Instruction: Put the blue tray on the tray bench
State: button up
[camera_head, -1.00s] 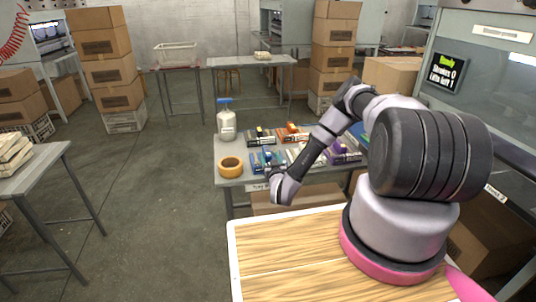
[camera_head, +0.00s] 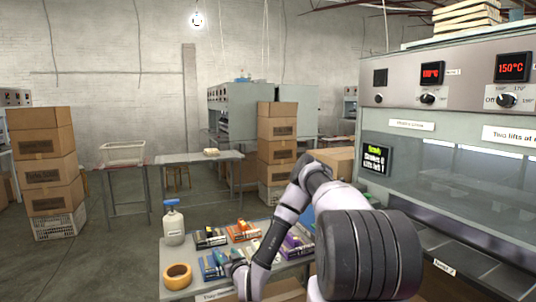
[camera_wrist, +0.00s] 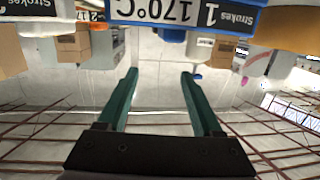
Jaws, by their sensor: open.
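My gripper shows in the wrist view (camera_wrist: 160,75), with two green fingers spread apart and nothing between them. In the head view its end is low, at the front of the near table and partly cut off by the bottom edge. A blue tray (camera_head: 209,266) lies on the near grey table (camera_head: 262,272), among several trays with labelled cards. In the wrist view a blue edge with a "170°C / Strokes 1" card (camera_wrist: 180,14) shows upside down ahead of the fingers, clear of them. Which table is the tray bench I cannot tell.
A press machine (camera_head: 450,130) fills the right. Box stacks (camera_head: 277,140) and a farther table (camera_head: 200,157) stand behind. Open floor lies left.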

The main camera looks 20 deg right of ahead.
jog(key=w+d+r+n+g, duration=0.1)
jog(key=w+d+r+g, duration=0.1)
jog(key=w+r, duration=0.5)
jog(key=s+d+r+m+g+h, duration=0.15)
jog(key=s+r, duration=0.25)
jog(key=r, duration=0.9)
jog(key=s+d+r+n+g+y, duration=0.1)
jog(key=s+d+r+g, duration=0.15)
jog(key=r, duration=0.95)
jog(key=s+r+m+g+h, duration=0.1)
jog(key=s+r+m+g, duration=0.15)
jog(key=s+r, duration=1)
jog(key=s+a+r+m+y, duration=0.1)
jog(key=s+r, duration=0.1)
jog(key=s, duration=0.8)
jog(key=s+a+r+m+g+y, duration=0.1)
jog(key=s+r+m, duration=0.1)
jog(key=s, duration=0.9)
jog(key=shift+s+r, duration=0.2)
jog(key=shift+s, duration=0.1)
